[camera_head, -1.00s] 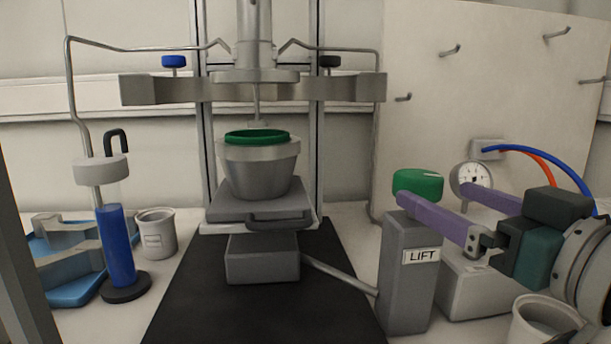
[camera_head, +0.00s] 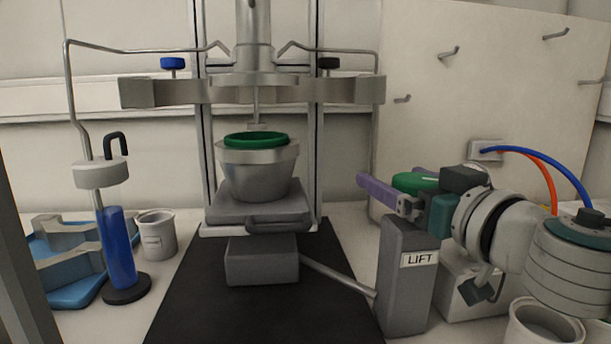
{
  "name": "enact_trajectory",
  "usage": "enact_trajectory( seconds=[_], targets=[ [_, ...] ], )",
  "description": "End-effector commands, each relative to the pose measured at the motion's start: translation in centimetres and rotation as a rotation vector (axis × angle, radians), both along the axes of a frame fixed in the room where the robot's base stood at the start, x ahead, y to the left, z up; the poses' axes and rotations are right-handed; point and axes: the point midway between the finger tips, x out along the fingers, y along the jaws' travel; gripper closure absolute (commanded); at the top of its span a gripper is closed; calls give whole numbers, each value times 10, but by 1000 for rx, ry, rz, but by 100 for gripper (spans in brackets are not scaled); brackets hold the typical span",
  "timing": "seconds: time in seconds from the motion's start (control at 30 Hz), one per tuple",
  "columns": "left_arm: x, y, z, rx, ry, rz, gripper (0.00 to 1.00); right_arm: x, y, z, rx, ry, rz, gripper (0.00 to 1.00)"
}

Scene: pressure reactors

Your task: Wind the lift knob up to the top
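The green lift knob (camera_head: 409,182) sits on top of the grey post labelled LIFT (camera_head: 405,280), right of the reactor stand. My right gripper (camera_head: 388,182) has its two purple fingers on either side of the knob, one on the near side and one on the far side. The near finger hides part of the knob's side, and I cannot tell whether the fingers touch it. The lift platform (camera_head: 262,207) stands above a grey block and carries the grey vessel (camera_head: 257,172) with its green ring (camera_head: 256,139). The vessel is below the fixed head (camera_head: 252,76). My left gripper is not in view.
A blue cylinder (camera_head: 119,248) on a dark base, a beaker (camera_head: 157,234) and a blue tray (camera_head: 75,287) with grey clamp pieces stand at the left. Another beaker (camera_head: 543,325) stands front right. A pegboard (camera_head: 480,90) and hoses are behind my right arm.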

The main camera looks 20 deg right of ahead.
Motion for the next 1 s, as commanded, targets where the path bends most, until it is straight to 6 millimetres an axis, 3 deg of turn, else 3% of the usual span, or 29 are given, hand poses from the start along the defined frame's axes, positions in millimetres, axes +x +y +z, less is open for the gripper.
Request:
enact_trajectory(
  seconds=[0.07,0.7,1.0],
  targets=[
    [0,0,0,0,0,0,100,0,0,0,0,0,0,8],
    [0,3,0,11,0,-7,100,0,0,0,0,0,0,80],
    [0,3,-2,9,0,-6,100,0,0,-1,4,-1,-33,82]
  ],
)
